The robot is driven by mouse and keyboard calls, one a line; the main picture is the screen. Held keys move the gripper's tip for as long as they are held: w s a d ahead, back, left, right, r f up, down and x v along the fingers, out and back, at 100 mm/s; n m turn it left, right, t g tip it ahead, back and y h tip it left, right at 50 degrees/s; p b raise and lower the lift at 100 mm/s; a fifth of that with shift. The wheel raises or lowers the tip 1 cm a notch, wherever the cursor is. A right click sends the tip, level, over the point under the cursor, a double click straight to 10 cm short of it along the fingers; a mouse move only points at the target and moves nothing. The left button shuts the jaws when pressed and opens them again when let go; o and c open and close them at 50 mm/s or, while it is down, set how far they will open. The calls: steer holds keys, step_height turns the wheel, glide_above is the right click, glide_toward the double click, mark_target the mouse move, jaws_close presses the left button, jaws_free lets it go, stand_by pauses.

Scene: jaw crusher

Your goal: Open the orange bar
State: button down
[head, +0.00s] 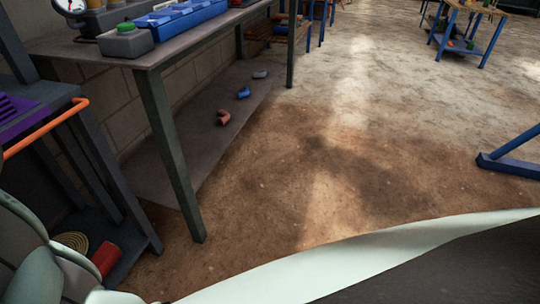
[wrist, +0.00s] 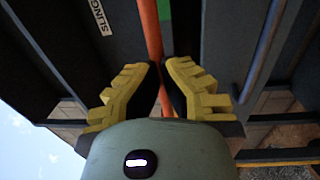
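The orange bar (head: 45,128) runs along the front of a dark rack at the left edge of the head view, where the frame cuts off its near end. In the wrist view the orange bar (wrist: 151,30) comes down from the top edge between the yellow-padded fingers of my gripper (wrist: 160,68). The fingertips are close together, one on each side of the bar, and appear shut on it. Part of the bar behind the fingers is hidden. The gripper does not show in the head view.
The dark rack (head: 92,165) holds a purple item (head: 18,108) and a red cylinder (head: 106,259). A workbench (head: 165,57) carries a blue case (head: 190,18). A blue metal leg (head: 510,160) stands right. The brown floor (head: 330,165) is mostly clear.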

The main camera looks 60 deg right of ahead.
steer(key=f+t+b, duration=0.1)
steer(key=t+b, duration=0.1)
steer(key=b, duration=0.4)
steer(key=shift+f+y, duration=0.25)
steer(key=shift+y, duration=0.05)
steer(key=shift+r+t+b, duration=0.1)
steer(key=shift+t+b, duration=0.2)
steer(key=shift+b, duration=0.75)
steer(key=c, duration=1.7)
jaws_free()
steer(key=o, duration=0.5)
steer(key=shift+w+r, duration=0.15)
steer(key=shift+w, duration=0.15)
steer(key=shift+c, duration=0.2)
steer(key=shift+o, duration=1.2)
steer(key=shift+s, duration=0.1)
